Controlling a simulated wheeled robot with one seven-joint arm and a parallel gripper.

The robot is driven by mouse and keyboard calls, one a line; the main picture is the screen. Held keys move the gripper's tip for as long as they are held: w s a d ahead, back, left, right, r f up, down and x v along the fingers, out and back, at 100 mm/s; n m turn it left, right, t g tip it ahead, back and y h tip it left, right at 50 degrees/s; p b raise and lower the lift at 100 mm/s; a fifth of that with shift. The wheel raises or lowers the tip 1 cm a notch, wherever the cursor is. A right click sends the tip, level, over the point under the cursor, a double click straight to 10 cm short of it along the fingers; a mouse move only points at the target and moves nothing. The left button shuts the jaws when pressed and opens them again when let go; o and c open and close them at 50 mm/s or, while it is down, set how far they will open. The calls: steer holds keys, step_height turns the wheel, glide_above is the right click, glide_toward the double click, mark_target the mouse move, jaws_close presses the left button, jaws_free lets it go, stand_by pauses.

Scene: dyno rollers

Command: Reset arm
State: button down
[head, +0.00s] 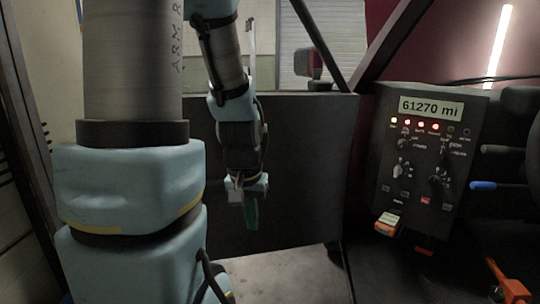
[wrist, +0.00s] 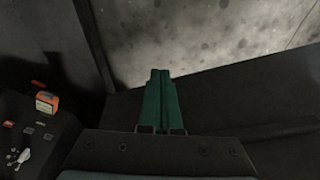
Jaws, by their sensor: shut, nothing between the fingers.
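My gripper (head: 251,212) hangs downward in the middle of the head view, in front of a dark panel. Its green fingers are closed together with nothing between them. In the wrist view the gripper (wrist: 160,75) shows its two green fingers side by side and touching, above a dark surface and a pale speckled floor. My grey and light-blue arm fills the left of the head view and bends over to the gripper.
A black control box (head: 428,165) with a "61270 mi" display, lights and knobs stands to the right; an orange-and-white switch (head: 388,221) is at its lower left, also in the wrist view (wrist: 46,102). A blue-tipped lever (head: 483,185) is further right. Dark frame bars cross the upper middle.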

step_height(320, 180, up, 16)
steer(key=s+a+n+p, duration=0.1)
steer(key=s+a+p, duration=0.1)
steer(key=p, duration=1.3)
steer(key=shift+a+g, duration=0.3)
